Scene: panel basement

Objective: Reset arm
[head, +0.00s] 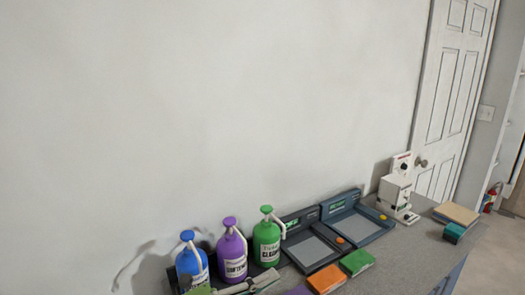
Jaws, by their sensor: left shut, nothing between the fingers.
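My left gripper (262,280) shows only in part at the bottom edge of the head view. It looks shut and empty, in front of the purple pump bottle (234,262) and the green pump bottle (267,244). Whether it touches anything on the counter cannot be told. Most of my left arm is out of the picture. My right gripper is not in view.
A blue pump bottle (190,265) stands left of the purple one. Two dark devices with screens (309,243) (356,220) and a white machine (397,192) line the wall. Orange (327,278) and green (358,262) blocks lie in front. Counter (412,245) is partly clear at right.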

